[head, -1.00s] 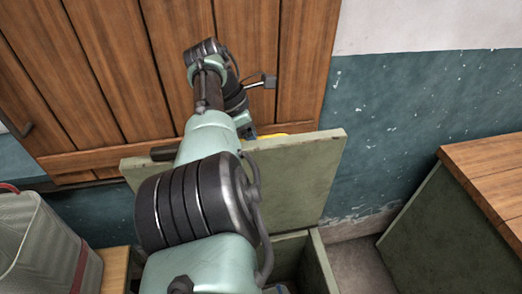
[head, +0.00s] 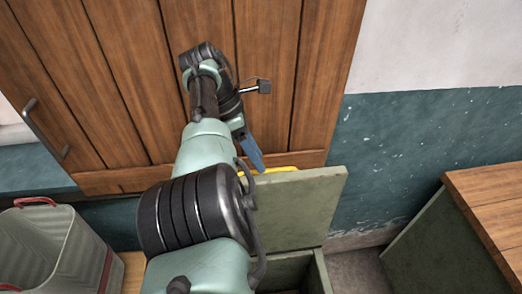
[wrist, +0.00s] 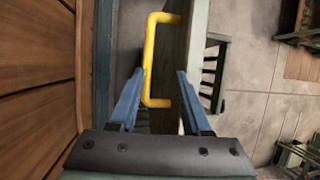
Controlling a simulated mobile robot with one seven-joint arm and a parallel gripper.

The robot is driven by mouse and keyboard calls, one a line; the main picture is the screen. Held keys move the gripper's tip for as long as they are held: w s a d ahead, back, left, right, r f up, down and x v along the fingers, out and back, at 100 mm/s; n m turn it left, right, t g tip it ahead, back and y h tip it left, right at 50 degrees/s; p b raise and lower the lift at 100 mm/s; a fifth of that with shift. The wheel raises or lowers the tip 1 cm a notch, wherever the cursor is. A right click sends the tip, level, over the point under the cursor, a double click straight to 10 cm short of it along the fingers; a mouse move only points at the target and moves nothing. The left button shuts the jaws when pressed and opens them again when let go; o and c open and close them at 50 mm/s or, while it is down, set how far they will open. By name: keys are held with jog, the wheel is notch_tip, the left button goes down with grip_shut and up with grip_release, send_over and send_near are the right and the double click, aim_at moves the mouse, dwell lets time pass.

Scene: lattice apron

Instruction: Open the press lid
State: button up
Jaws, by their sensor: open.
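The press lid (head: 298,205) is a dull green panel standing steeply raised above an open green box (head: 318,272) in the head view. Its yellow handle (head: 292,169) shows at the top edge, partly hidden by my arm. In the wrist view the yellow bracket handle (wrist: 149,58) lies between my fingers, with the lid's pale edge (wrist: 196,45) close by on the right. My gripper (wrist: 160,72) is open with its blue fingers apart. In the head view one blue finger (head: 253,154) shows just above the handle. I cannot tell whether a finger touches the handle or lid.
A wooden plank panel (head: 270,70) rises behind the lid, beside a teal and white wall (head: 410,135). A grey basket (head: 50,245) stands at lower left. A wood-topped green cabinet (head: 485,205) stands at right, with a floor gap before it.

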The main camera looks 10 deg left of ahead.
jog(key=shift+p+v, duration=0.65)
jog(key=shift+v, duration=0.5)
